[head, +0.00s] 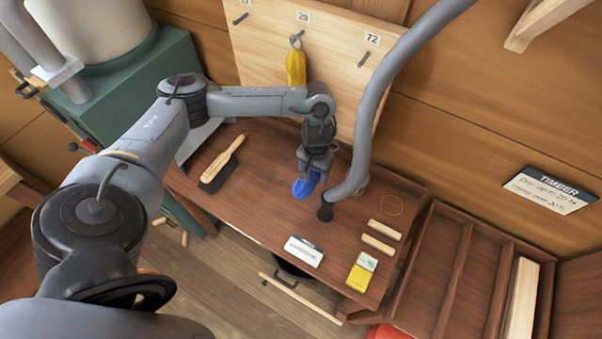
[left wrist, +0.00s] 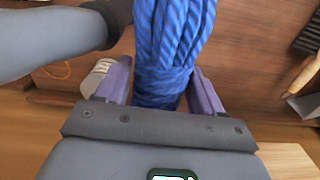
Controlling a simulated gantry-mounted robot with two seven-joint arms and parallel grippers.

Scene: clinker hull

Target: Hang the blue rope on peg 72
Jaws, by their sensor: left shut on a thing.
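The blue rope (head: 305,187) is a bundled coil low over the workbench in the head view. In the left wrist view the rope (left wrist: 172,35) fills the space between the two purple fingers. My left gripper (head: 314,170) is shut on it, pointing down. Peg 72 (head: 364,59) is a bare dark peg under its number label on the pale board, up and to the right of my left gripper. My right gripper is not in view.
A yellow rope (head: 296,68) hangs on peg 29. The left peg (head: 240,18) is bare. A brush (head: 221,164), wooden blocks (head: 378,244) and cards lie on the bench.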

